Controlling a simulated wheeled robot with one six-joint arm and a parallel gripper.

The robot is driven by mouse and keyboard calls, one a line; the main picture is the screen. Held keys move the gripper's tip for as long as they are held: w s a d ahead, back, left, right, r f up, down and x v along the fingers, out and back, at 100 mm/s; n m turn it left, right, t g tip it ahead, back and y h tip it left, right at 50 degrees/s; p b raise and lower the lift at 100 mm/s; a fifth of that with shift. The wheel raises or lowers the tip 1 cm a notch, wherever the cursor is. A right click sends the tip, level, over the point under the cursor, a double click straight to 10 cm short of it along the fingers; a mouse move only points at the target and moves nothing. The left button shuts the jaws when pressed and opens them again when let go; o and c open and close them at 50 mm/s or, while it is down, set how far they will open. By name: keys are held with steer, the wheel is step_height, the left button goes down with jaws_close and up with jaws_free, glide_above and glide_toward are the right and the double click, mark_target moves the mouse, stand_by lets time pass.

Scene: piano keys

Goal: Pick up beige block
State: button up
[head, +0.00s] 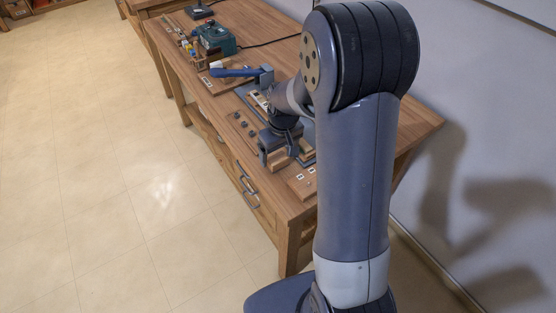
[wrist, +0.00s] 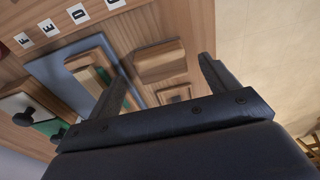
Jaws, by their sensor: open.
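My gripper (wrist: 158,66) is open and empty, with one finger on each side of a light wooden block (wrist: 160,60) in the wrist view. I take this to be the beige block; several pieces share its wood tone. The block lies on the wooden table, seen beyond and between the fingertips, and I cannot tell how far below them it is. In the head view my gripper (head: 279,155) is low over the table's near part, fingers pointing down. A wooden piece (head: 278,161) shows between the fingers there.
A blue-grey board (wrist: 62,78) with wooden and green pieces lies left of the block. Letter cards (wrist: 79,14) and a smaller wooden piece (wrist: 174,94) are nearby. A green machine (head: 215,39) and blue-handled tool (head: 236,72) stand farther along the table (head: 228,98).

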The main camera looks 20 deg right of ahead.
mark_target(278, 158)
steer(key=shift+w+a+f, duration=0.1)
steer(key=shift+a+f, duration=0.05)
steer(key=shift+f, duration=1.3)
steer(key=c, duration=1.1)
steer(key=shift+o, duration=0.2)
step_height(278, 158, up, 10)
steer(key=o, duration=0.4)
steer(key=shift+c, duration=0.2)
steer(key=c, duration=0.4)
